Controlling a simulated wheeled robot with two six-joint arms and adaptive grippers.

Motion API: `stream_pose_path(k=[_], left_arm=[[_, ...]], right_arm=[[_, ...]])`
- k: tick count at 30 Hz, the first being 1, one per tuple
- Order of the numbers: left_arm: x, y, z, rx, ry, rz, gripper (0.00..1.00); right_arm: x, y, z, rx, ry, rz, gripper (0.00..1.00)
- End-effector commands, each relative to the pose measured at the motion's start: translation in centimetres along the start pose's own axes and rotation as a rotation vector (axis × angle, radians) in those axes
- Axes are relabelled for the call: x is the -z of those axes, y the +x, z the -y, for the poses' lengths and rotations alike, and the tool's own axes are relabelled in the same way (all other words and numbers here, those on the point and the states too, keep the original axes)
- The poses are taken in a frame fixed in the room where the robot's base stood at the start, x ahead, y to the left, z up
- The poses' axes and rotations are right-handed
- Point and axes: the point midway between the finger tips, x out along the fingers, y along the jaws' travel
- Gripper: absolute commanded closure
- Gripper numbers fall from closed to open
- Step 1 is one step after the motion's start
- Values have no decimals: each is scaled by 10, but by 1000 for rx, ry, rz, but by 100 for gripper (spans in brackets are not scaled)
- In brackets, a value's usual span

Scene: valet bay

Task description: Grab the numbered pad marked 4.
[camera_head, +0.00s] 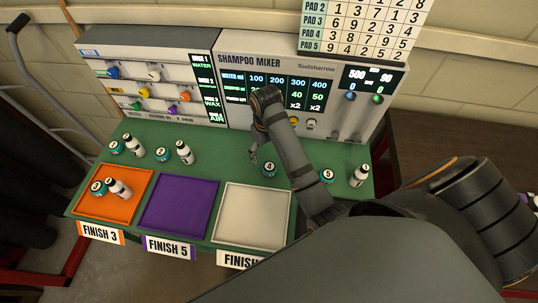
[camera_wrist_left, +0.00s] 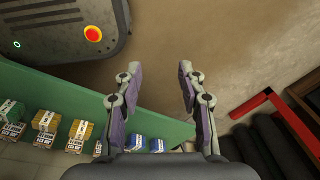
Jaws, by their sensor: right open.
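The pad marked 4 (camera_head: 269,170) is a small teal round pad with a white numbered top. It sits on the green bench behind the white tray in the head view. My right gripper (camera_head: 254,156) points down just to the left of and behind this pad, open, with nothing seen in it. It looks close to the pad, but I cannot tell whether they touch. My left gripper (camera_wrist_left: 157,88) shows in the left wrist view, open and empty, with floor behind its fingers. It is not seen in the head view.
Similar pads stand at left (camera_head: 116,147), (camera_head: 162,155), and pad 5 (camera_head: 327,176) at right, with white bottles (camera_head: 185,152) beside some. Orange (camera_head: 130,215), purple (camera_head: 180,233) and white trays (camera_head: 255,233) line the front. The shampoo mixer (camera_head: 232,95) stands behind.

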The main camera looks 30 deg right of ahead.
Motion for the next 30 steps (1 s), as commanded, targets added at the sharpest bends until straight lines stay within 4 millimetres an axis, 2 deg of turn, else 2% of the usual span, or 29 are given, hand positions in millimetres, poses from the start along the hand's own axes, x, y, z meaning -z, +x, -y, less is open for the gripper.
stream_pose_path(k=[3,6,9,16,19,23,26,30], left_arm=[[-21,21,3,6,4,28,60],[-29,39,3,7,5,37,60],[-26,52,1,6,4,30,60],[8,56,-8,-4,-3,-21,60],[5,70,-9,-4,-3,-20,60],[-8,91,-11,-4,-2,-3,60],[-15,96,-11,-4,-1,7,60],[-15,93,-10,-3,-1,9,60]], right_arm=[[0,22,0,0,0,0,21],[0,41,-1,0,0,0,21],[0,53,-1,0,0,-1,21],[0,57,-2,0,0,0,21],[-1,72,-5,-1,0,0,21],[-2,95,-9,-1,0,1,21],[-2,105,-8,0,0,1,21],[-2,103,-8,0,0,0,21]])
